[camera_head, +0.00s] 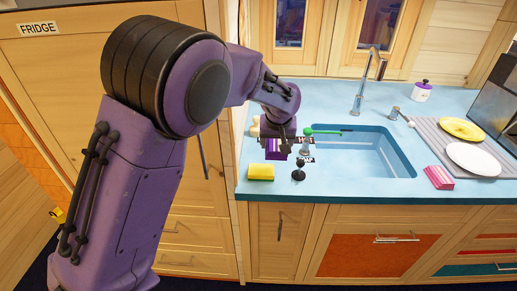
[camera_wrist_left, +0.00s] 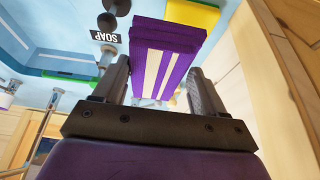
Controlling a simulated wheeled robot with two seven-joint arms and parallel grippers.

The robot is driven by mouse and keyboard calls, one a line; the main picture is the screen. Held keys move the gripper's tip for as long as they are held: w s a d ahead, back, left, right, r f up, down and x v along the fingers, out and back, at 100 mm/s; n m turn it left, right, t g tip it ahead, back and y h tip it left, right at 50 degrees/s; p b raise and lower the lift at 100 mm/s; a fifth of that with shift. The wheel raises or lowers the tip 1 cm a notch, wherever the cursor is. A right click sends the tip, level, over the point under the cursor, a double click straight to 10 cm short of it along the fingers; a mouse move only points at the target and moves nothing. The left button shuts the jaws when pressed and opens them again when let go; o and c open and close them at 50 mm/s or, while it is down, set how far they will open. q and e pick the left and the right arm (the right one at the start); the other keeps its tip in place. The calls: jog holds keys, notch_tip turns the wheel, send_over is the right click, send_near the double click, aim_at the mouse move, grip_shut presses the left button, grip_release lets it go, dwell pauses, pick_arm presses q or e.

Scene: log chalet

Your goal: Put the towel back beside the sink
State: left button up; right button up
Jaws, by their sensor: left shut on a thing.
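A folded purple towel (camera_head: 276,149) with cream stripes is between the fingers of my left gripper (camera_head: 280,143), over the counter left of the sink (camera_head: 365,155). In the left wrist view the towel (camera_wrist_left: 168,50) shows between the two dark fingers of my left gripper (camera_wrist_left: 160,85), which is shut on it. I cannot tell whether the towel touches the counter. My right gripper is not in view.
A yellow sponge (camera_head: 261,172) and a small black item (camera_head: 299,171) lie close by at the counter front. A green-headed brush (camera_head: 326,131) is near the sink's back-left.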

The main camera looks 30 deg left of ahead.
pick_arm(q)
jog(key=w+a+f+p, duration=0.4)
jog(key=w+a, duration=0.1)
jog(key=a, duration=0.3)
jog(key=p, duration=0.1)
send_over(260, 153)
jog(key=s, duration=0.1)
jog(key=f, duration=0.5)
jog(key=shift+s+d+f, duration=0.2)
jog(key=shift+d, duration=0.15)
notch_tip(260, 153, down, 3)
jog(key=shift+w+f+p, duration=0.1)
jog(key=shift+p, duration=1.1)
jog(key=shift+f+b, duration=0.35)
jog(key=o, duration=0.9)
jog(key=shift+o, duration=0.2)
